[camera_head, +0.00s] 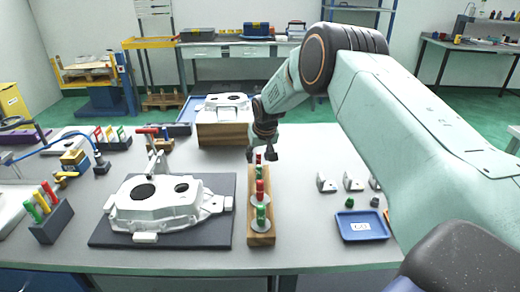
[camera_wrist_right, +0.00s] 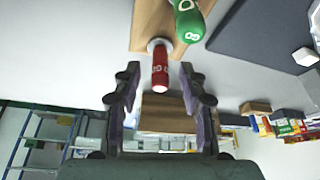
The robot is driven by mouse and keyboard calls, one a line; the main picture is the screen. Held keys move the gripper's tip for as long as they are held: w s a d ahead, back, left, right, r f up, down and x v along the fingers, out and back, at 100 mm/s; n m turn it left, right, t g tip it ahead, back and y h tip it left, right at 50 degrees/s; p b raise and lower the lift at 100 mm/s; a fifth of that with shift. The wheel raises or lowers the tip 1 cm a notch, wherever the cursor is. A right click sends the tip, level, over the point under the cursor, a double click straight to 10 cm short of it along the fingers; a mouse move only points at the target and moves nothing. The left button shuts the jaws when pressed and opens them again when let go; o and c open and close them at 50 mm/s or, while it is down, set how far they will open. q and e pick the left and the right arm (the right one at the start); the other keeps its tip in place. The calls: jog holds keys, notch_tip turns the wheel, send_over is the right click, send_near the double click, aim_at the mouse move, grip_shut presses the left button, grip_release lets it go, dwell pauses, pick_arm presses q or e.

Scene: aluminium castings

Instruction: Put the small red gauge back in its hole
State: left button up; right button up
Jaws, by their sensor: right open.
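A wooden gauge block (camera_head: 262,239) stands on the table and carries upright red and green gauges. A red gauge (camera_head: 260,188) and a green gauge (camera_head: 261,213) show clearly on it. My right gripper (camera_head: 265,156) is above the far end of the block, pointing down, with a small red gauge end (camera_head: 258,158) beside its fingertips. In the right wrist view, a small red gauge (camera_wrist_right: 160,78) with a pale ring at its base lies between the open fingers (camera_wrist_right: 158,80), apart from both. A green gauge (camera_wrist_right: 188,22) is beside it. I cannot tell how deep the red gauge sits. My left gripper is out of view.
A white casting (camera_head: 160,205) lies on a dark mat (camera_head: 105,236) left of the block. Another casting (camera_head: 225,101) is on a wooden box behind. A blue tray (camera_head: 362,226) and metal brackets (camera_head: 354,182) are to the right. Gauge holders (camera_head: 51,224) stand at left.

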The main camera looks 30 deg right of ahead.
jog(key=v, duration=1.2)
dwell(0.3)
